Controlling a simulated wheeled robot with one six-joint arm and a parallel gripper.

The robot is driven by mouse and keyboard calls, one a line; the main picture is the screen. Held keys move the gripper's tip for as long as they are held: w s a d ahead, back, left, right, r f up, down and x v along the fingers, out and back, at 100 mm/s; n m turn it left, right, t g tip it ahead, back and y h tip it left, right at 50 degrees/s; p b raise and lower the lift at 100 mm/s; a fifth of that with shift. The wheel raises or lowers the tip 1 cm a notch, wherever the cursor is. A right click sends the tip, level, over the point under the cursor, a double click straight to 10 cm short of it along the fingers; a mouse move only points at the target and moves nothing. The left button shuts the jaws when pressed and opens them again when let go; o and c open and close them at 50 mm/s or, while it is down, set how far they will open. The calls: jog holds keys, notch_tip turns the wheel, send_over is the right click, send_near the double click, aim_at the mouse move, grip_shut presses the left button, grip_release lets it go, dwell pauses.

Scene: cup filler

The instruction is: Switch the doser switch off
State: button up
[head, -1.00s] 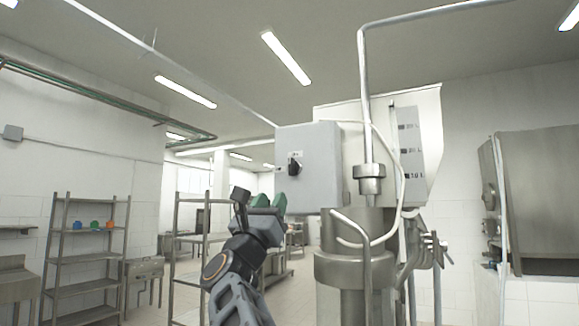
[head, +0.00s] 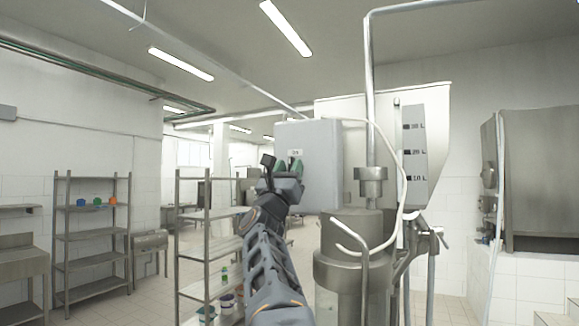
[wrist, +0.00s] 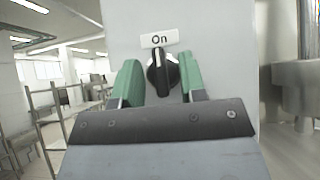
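The doser switch is a black rotary knob (wrist: 162,74) on the front of a grey box (head: 322,165). A label (wrist: 159,38) above it reads "On". In the wrist view the knob's white mark points up, tilted slightly left. My gripper (wrist: 160,80) has green fingers, one on each side of the knob, with gaps visible between them and it. It is open. In the head view my gripper (head: 288,166) is in front of the box and hides the knob.
A metal hopper with volume marks (head: 414,155) and a steel cylinder (head: 352,270) with pipes stand right of the box. A metal shelf rack (head: 207,245) stands left of my arm. Open floor lies further left.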

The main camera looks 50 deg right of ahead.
grip_shut()
dwell(0.3)
